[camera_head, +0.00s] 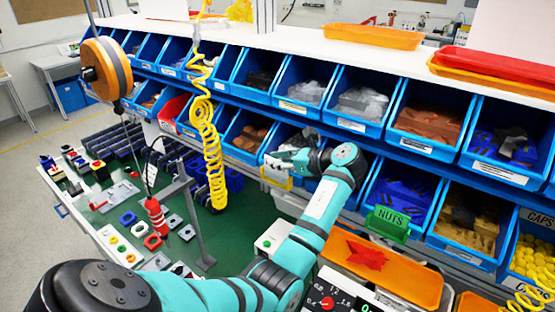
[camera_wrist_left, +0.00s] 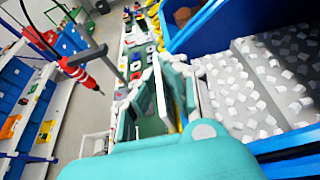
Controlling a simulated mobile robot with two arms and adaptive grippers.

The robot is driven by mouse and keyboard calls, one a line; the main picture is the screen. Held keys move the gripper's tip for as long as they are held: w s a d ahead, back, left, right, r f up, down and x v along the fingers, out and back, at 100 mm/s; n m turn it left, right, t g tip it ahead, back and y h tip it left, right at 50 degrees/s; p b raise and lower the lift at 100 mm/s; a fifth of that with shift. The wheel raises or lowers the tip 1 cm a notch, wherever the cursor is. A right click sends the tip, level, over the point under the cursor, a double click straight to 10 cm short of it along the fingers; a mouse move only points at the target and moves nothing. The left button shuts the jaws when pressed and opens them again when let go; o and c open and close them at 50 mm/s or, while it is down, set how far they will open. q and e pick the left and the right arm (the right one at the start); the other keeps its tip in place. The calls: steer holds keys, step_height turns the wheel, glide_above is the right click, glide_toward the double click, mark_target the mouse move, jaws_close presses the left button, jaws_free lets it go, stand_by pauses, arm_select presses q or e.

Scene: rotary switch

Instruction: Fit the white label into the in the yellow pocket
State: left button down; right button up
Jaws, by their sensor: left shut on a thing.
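My left gripper (camera_head: 283,160) is at the front of the lower row of blue bins, near the middle of the head view. It is shut on the white label (camera_head: 272,166), which shows as a thin upright plate between the fingers in the left wrist view (camera_wrist_left: 160,98). The yellow pocket (camera_head: 277,181) shows just below the label, in front of the bins. A thin yellow strip of it shows behind the label in the wrist view (camera_wrist_left: 179,112). I cannot tell whether the label touches the pocket. My right gripper is not in view.
Blue bins with parts stand in two rows; a green NUTS tag (camera_head: 388,222) hangs on one. A coiled yellow hose (camera_head: 208,135) and a red hanging tool (camera_head: 156,215) are left of my arm. An orange tray (camera_head: 385,270) lies at the lower right.

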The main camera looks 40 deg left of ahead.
arm_select(q)
steer(key=shift+f, duration=0.3)
steer(key=c, duration=1.4)
jaws_free()
steer(key=shift+s, duration=0.1)
steer(key=v, duration=1.2)
